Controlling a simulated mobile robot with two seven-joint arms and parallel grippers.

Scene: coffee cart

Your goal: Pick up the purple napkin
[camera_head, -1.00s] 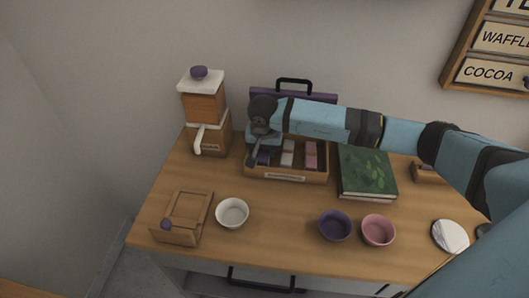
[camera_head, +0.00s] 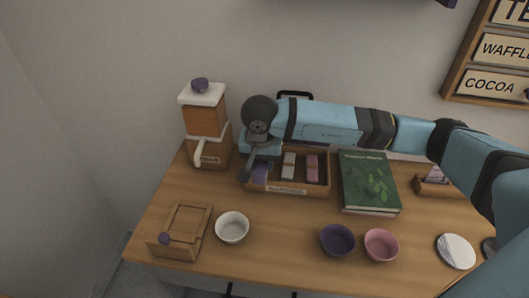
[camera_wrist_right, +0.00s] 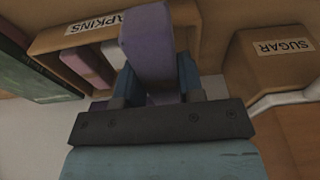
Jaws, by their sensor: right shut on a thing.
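The purple napkin (camera_wrist_right: 148,45) is a folded block between the fingers of my right gripper (camera_wrist_right: 150,88) in the right wrist view. In the head view my right gripper (camera_head: 258,168) is at the left end of the wooden napkin box (camera_head: 290,189), and the purple napkin (camera_head: 259,175) shows just under it. The gripper is shut on the napkin; whether the napkin is clear of the box floor is hard to tell. A white napkin (camera_head: 288,166) and a pink napkin (camera_head: 312,167) stand in the box. My left gripper is not in view.
A sugar dispenser (camera_head: 206,125) stands left of the box, and a green book (camera_head: 368,182) lies right of it. White (camera_head: 232,227), purple (camera_head: 337,240) and pink (camera_head: 381,245) bowls and a small wooden box (camera_head: 181,231) are in front. The table centre is clear.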

